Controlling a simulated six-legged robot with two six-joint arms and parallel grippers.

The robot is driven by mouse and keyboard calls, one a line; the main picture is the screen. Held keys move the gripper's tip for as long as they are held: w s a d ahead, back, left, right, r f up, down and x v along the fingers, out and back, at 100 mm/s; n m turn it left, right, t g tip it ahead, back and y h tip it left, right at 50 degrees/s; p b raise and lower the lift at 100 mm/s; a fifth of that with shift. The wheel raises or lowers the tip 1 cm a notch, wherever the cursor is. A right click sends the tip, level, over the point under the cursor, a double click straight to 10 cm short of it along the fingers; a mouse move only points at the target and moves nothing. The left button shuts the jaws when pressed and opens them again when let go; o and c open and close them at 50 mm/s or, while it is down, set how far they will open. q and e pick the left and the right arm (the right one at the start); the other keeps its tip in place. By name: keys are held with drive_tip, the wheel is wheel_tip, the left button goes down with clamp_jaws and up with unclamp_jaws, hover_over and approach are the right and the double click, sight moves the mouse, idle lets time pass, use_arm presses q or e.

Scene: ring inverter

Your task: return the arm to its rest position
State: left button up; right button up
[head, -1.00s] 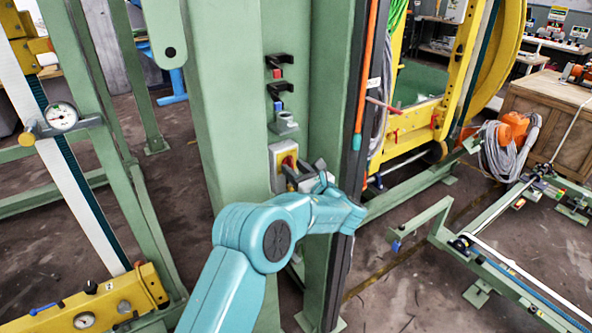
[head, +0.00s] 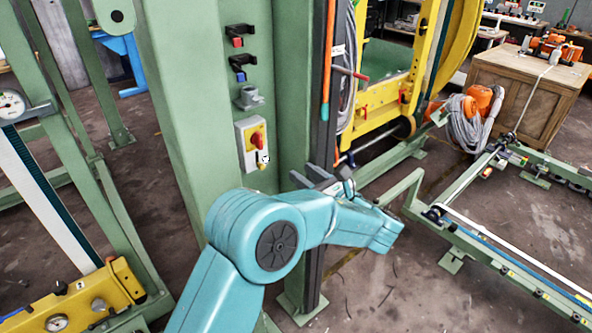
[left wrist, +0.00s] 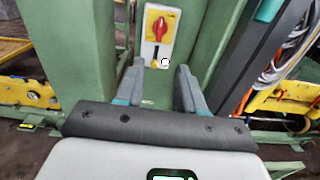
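My left arm, teal with dark grey joint caps, rises from the bottom of the head view. Its gripper (head: 312,180) is in front of the green column, to the lower right of a switch box (head: 250,144) with a red rotary knob. In the left wrist view the gripper (left wrist: 160,82) shows two grey fingers apart with nothing between them. The switch box (left wrist: 160,36) lies beyond the fingertips, clear of them. A round white tag with a dark mark hangs at the box's lower part. My right gripper is not in view.
The green column (head: 180,120) stands close behind the arm. Black brackets (head: 242,66) and a grey fitting (head: 249,97) sit on it above the box. A yellow frame (head: 385,100) and a low green rail (head: 500,255) are to the right. Dark floor lies between.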

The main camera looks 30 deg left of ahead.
use_arm(q)
drive_tip(key=shift+f, duration=0.1)
idle(0.4)
drive_tip(key=s+d+f+n+g+h, duration=0.1)
drive_tip(key=s+f+g+h, duration=0.35)
drive_tip(key=f, duration=0.85)
drive_tip(key=s+d+f+n+g+h, duration=0.15)
drive_tip(key=s+f+h, duration=0.5)
drive_tip(key=f, duration=0.75)
drive_tip(key=s+d+f+n+h, duration=0.4)
drive_tip(key=s+d+f+n, duration=0.1)
drive_tip(key=s+n, duration=0.5)
drive_tip(key=s+d+f+n+h, duration=0.5)
drive_tip(key=s+n, duration=0.4)
drive_tip(key=n, duration=0.3)
drive_tip(key=shift+s+d+g+h, duration=0.3)
drive_tip(key=shift+s, duration=0.05)
drive_tip(key=shift+n, duration=0.25)
